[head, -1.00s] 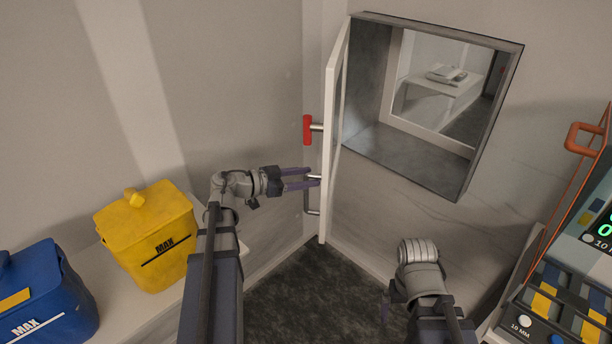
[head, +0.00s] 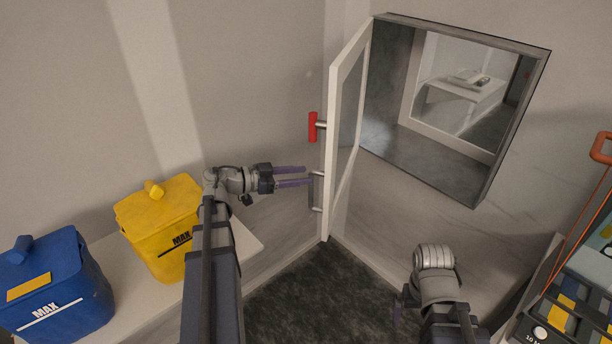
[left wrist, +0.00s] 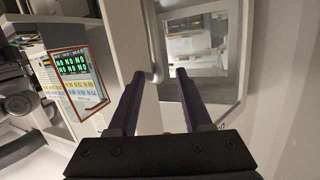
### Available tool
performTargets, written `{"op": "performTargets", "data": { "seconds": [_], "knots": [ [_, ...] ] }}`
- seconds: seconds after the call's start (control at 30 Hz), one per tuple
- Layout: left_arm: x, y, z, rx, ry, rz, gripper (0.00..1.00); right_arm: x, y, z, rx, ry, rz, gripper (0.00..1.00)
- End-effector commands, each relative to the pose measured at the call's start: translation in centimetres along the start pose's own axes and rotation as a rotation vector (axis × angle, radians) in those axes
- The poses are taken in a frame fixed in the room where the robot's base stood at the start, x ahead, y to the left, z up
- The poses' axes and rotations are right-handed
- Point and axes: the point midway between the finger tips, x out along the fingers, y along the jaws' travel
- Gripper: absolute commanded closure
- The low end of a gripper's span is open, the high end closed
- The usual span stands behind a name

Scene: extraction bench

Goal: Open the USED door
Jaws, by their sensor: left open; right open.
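The hatch door (head: 334,150), a white frame with a glass pane, stands swung open at the left side of the wall hatch (head: 440,110). No USED label is readable on it. In the left wrist view a grey bar (left wrist: 156,50) shows beyond and between the open fingers. My right gripper (head: 398,308) hangs low below the hatch, partly hidden by its arm.
A yellow bin (head: 165,225) and a blue bin (head: 55,285) stand on a pale bench (head: 245,240) at left. Dark floor (head: 310,290) lies clear below the door.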

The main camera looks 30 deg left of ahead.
Motion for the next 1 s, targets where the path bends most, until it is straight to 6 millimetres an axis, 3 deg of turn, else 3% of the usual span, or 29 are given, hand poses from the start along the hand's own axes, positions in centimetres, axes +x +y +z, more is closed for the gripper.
{"op": "performTargets", "data": {
  "seconds": [0.4,0.83,1.0],
  "knots": [
    [-2.2,-1.0,0.5,0.001,-0.001,0.001,0.51,0.0,0.0,0.0,0.000,0.000,0.000,0.00],
    [-2.3,-1.0,0.6,0.001,-0.001,0.001,0.51,0.0,0.0,0.0,0.000,0.000,0.000,0.00],
    [-2.1,-1.2,0.3,0.009,0.007,-0.012,0.70,0.0,0.0,0.0,0.000,0.000,0.000,0.00]
  ]
}}
